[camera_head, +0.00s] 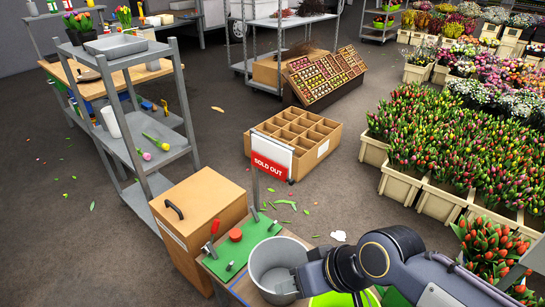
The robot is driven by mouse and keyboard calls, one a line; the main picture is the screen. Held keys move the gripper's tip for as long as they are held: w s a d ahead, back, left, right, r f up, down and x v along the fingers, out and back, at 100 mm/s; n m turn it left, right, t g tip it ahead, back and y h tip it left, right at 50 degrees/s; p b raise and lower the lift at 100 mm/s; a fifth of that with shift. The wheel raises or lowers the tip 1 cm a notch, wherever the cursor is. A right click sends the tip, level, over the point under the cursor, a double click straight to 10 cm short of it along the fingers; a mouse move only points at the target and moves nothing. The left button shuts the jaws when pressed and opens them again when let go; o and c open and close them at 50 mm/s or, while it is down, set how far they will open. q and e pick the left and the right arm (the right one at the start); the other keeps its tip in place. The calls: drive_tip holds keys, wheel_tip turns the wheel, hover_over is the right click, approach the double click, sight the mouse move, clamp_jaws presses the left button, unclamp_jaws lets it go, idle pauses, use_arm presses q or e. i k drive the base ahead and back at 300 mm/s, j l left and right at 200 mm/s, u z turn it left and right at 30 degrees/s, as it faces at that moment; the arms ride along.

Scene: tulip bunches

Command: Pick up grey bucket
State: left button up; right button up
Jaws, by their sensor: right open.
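My right arm comes in from the lower right. My right gripper (290,284) is at the bucket's front right side, near the rim, with its jaws open. The wrist hides the bucket's right edge, and I cannot tell whether the fingers touch it. My left gripper is not in view.
A red SOLD OUT sign (269,166) rises behind the bucket. A wooden box (198,207) and grey shelf (150,155) stand left. Tulip crates (440,201) fill the right; the floor between is mostly clear.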

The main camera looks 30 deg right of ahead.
sight(270, 262)
drive_tip(key=z, duration=1.2)
